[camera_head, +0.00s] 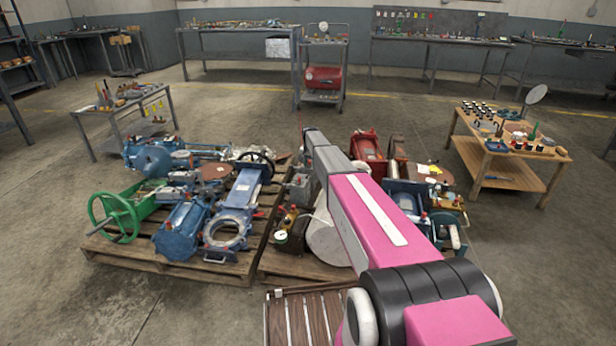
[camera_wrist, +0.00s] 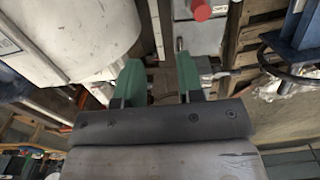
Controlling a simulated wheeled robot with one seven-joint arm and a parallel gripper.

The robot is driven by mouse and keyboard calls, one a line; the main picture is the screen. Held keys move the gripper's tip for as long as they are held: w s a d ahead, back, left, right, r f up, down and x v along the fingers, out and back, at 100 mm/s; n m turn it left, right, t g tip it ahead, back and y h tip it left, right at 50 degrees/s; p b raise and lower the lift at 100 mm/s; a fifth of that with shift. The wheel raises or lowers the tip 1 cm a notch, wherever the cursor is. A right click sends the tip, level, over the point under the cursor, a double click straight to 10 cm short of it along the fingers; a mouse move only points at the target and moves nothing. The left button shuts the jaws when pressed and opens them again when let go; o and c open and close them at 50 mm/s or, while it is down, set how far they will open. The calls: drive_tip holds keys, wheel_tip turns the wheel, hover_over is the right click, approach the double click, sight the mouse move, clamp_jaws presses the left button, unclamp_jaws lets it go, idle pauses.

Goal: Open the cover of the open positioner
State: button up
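My gripper (camera_wrist: 159,78) shows in the wrist view with its two green fingers apart and nothing clearly held between them. In the head view my pink and grey arm hides it. A grey box with a red knob (camera_wrist: 205,34) lies just beyond the fingertips in the wrist view. A similar grey box (camera_head: 300,188) stands on the pallet left of my arm in the head view. I cannot tell for sure whether this is the positioner, and I cannot make out its cover.
A large pale cylinder (camera_wrist: 70,35) is close at the left of the fingers. A left pallet (camera_head: 225,267) carries blue valves and a green handwheel (camera_head: 116,217). A yellow device with a gauge (camera_head: 288,226) and a red machine (camera_head: 368,154) are near my arm. A wooden table (camera_head: 505,182) stands right.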

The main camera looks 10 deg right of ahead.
approach(302, 176)
drive_tip(key=s+d+r, duration=0.3)
drive_tip(key=shift+m, duration=0.3)
wheel_tip(302, 176, down, 10)
drive_tip(key=shift+s+f, duration=0.1)
drive_tip(key=shift+f, duration=0.1)
clamp_jaws()
